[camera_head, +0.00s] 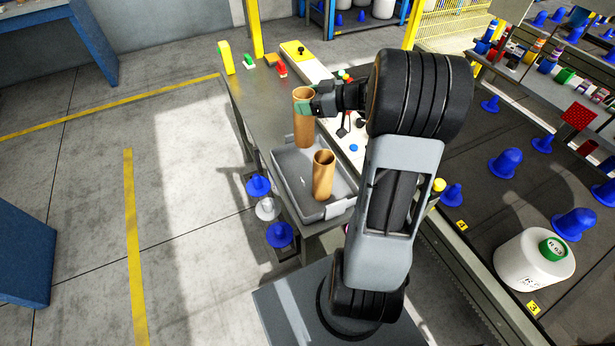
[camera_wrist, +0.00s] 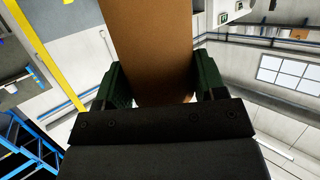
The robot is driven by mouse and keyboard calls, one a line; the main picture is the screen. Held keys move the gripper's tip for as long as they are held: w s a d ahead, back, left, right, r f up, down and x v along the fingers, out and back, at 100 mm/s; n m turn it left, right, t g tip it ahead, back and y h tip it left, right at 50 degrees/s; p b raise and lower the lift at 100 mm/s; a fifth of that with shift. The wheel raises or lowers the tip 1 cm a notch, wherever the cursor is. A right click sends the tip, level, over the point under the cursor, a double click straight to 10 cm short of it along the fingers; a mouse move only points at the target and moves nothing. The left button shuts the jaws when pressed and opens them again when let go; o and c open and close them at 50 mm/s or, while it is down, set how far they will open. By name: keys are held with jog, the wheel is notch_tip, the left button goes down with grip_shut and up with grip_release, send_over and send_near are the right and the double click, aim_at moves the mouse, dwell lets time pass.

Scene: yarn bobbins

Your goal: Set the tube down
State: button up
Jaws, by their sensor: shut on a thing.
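A brown cardboard tube (camera_head: 304,128) is upright between the fingers of my gripper (camera_head: 310,107), above or at the far end of the grey tray (camera_head: 341,208). I cannot tell whether its lower end touches anything. In the wrist view the tube (camera_wrist: 150,45) fills the space between the two green fingers of my gripper (camera_wrist: 155,85), which are shut on it. A second brown tube (camera_head: 323,176) stands upright in the near part of the tray. The tray sits on a grey metal table (camera_head: 256,104).
Red and green items (camera_head: 281,69) and a yellow block (camera_head: 225,57) stand at the table's far end. A conveyor (camera_head: 485,215) with blue cones and a white bobbin (camera_head: 533,262) lies right.

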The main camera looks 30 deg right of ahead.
notch_tip(320, 180, down, 12)
jog(key=b, duration=0.1)
jog(key=shift+w+r+b, duration=0.2)
jog(key=shift+w+b, duration=0.15)
jog(key=shift+w, duration=0.05)
jog(key=shift+f, duration=0.15)
jog(key=o, duration=1.2)
jog(key=shift+c, duration=0.2)
